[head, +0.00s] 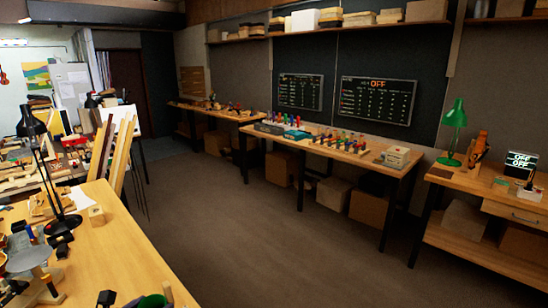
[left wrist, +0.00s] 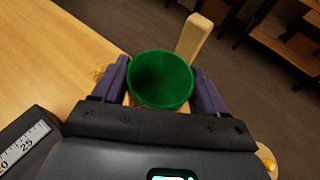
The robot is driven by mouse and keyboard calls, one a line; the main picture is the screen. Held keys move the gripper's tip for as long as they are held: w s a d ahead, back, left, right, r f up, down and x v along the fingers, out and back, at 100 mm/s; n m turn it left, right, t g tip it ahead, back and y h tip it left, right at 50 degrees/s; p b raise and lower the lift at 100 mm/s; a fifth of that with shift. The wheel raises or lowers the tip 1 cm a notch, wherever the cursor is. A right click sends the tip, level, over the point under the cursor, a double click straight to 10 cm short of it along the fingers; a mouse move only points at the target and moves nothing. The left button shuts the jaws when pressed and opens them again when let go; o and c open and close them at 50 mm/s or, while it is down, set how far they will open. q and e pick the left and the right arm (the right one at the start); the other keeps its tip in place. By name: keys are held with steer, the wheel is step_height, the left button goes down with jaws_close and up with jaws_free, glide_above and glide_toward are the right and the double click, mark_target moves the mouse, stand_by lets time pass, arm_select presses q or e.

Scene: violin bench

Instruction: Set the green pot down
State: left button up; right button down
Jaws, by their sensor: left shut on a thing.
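The green pot (left wrist: 160,80) is round and open at the top, and it looks empty inside. My left gripper (left wrist: 160,88) is shut on it, with a purple finger on each side. A piece of green that looks like the same pot (head: 152,301) is cut off by the bottom edge of the head view. The wooden bench top (left wrist: 62,50) shows to the pot's left and the dark floor to its right. The pot's base is hidden, so I cannot tell whether it touches the bench. My right gripper is in neither view.
A pale wooden stick (left wrist: 195,38) rises just behind the pot. A dark block with a white number scale (left wrist: 25,145) is at lower left. The near bench (head: 125,250) has clear wood in its middle; a black lamp (head: 55,180) and tools crowd its left.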

arm_select(q)
steer(key=s+d+f+h, duration=0.1)
steer(key=s+d+f, duration=0.3)
steer(key=s+d, duration=0.5)
steer(key=s+r+n+y+p, duration=0.1)
steer(key=s+r+y+p, duration=0.1)
steer(key=r+p, duration=0.9)
steer(key=s+r+n+y+p, duration=0.1)
steer(key=s+r+p, duration=0.3)
steer(key=r+p, duration=0.8)
steer(key=shift+s+a+r+n+t+y+p, duration=0.15)
steer(key=shift+s+a+n+t+y+p, duration=0.25)
steer(key=shift+p, duration=6.15)
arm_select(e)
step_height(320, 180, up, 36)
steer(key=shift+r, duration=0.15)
arm_select(q)
steer(key=shift+w, duration=0.1)
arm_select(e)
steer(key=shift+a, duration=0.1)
